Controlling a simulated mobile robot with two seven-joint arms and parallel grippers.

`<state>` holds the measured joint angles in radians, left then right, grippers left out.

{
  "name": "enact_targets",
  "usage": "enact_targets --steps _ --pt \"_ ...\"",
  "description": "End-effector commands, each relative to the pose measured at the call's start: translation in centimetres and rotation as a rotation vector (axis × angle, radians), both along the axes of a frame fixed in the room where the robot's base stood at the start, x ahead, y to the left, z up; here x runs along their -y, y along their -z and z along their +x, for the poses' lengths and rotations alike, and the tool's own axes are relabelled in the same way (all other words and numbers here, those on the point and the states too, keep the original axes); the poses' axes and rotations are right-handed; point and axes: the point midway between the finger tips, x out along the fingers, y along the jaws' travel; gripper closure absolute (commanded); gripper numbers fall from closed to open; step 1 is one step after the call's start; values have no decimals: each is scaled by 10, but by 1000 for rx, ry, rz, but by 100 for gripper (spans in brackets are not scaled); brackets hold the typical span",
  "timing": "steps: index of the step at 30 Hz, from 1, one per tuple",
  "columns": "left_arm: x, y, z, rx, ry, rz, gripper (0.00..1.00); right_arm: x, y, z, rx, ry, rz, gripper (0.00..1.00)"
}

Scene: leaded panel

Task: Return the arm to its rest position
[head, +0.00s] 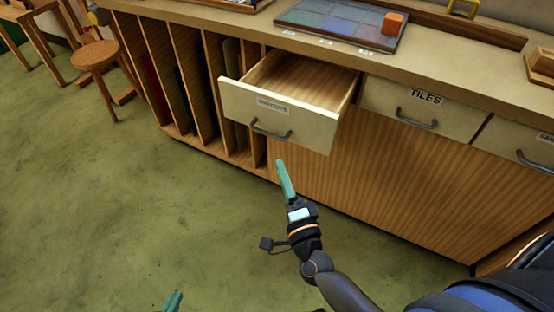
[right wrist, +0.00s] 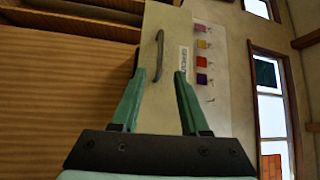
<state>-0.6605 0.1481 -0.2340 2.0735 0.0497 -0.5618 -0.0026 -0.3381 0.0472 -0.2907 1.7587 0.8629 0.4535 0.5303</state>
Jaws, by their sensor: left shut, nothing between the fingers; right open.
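My right gripper (head: 284,178) is in front of and below the open drawer (head: 262,104), apart from its handle (head: 271,133). In the right wrist view its two teal fingers (right wrist: 156,100) are spread with nothing between them. The drawer front (right wrist: 170,30) and its grey handle (right wrist: 159,55) show beyond the fingertips. My left gripper (head: 172,302) shows only as a teal tip at the bottom edge of the head view. It is shut and empty; the rest of it is out of frame.
The bench (head: 190,18) bears a leaded panel (head: 335,20) with an orange block (head: 393,23) on it. A shut drawer labelled TILES (head: 425,108) is right of the open one. A wooden stool (head: 96,56) stands at the left. The green floor (head: 130,210) is clear.

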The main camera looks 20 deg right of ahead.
Motion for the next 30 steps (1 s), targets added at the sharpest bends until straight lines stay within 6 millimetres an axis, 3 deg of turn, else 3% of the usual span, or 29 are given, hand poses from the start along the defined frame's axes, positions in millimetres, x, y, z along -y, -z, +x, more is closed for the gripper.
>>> enact_targets --steps 7,11,15,18,22,26,30 --pt "0 -1 1 2 1 0 100 -2 1 -1 -6 -10 -18 55" --pt "0 -1 1 3 0 0 100 -18 9 -11 -57 -97 -170 55" --pt "0 -1 1 2 1 0 100 -47 39 -41 -179 -289 -532 55" --pt "0 -1 1 2 1 0 100 -56 68 -69 -281 -428 -817 55" --pt "0 0 1 2 1 0 100 -50 103 -106 -406 -581 -1133 55" --pt "0 0 0 1 1 0 100 -30 130 -144 -537 -715 -1408 55" --pt "-1 -38 -1 2 -4 1 100 -23 99 -148 -561 -720 -1438 55"
